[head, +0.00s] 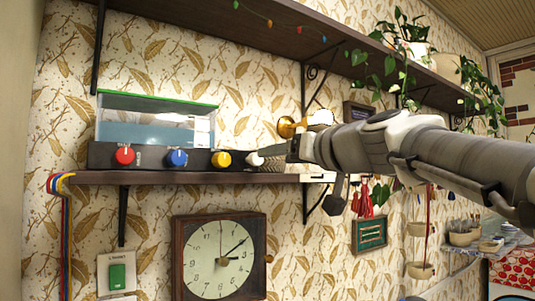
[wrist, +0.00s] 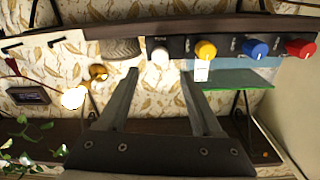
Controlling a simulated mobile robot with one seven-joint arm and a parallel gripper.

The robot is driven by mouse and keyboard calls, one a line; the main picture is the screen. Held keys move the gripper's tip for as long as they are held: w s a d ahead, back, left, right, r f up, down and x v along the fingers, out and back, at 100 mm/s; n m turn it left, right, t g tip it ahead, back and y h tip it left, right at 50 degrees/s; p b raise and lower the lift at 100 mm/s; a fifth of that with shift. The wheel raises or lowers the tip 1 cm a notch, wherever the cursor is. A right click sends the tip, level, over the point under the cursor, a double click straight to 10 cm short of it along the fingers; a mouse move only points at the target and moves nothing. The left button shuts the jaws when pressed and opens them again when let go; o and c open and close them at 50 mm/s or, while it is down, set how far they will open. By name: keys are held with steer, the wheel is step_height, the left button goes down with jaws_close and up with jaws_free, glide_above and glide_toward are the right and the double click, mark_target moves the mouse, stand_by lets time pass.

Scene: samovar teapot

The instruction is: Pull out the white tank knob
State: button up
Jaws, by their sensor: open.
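The white tank knob (head: 254,159) is at the right end of a row of knobs on a dark panel (head: 140,157). In the wrist view, which shows the scene upside down, the white knob (wrist: 160,55) lies just beyond the gap between my fingertips. My gripper (wrist: 158,72) is open and empty, its fingers spread on either side of the knob's line.
Yellow (head: 221,159), blue (head: 177,158) and red (head: 125,155) knobs sit left of it. A clear tank (head: 155,125) with a green rim stands behind the panel. The wooden shelf (head: 150,178) runs below; a clock (head: 219,257) hangs underneath. A brass fixture (head: 286,127) is near my gripper.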

mark_target(258, 158)
steer(key=p+x, duration=0.2)
steer(key=x, duration=0.8)
steer(key=shift+p, duration=0.4)
jaws_close()
stand_by(0.8)
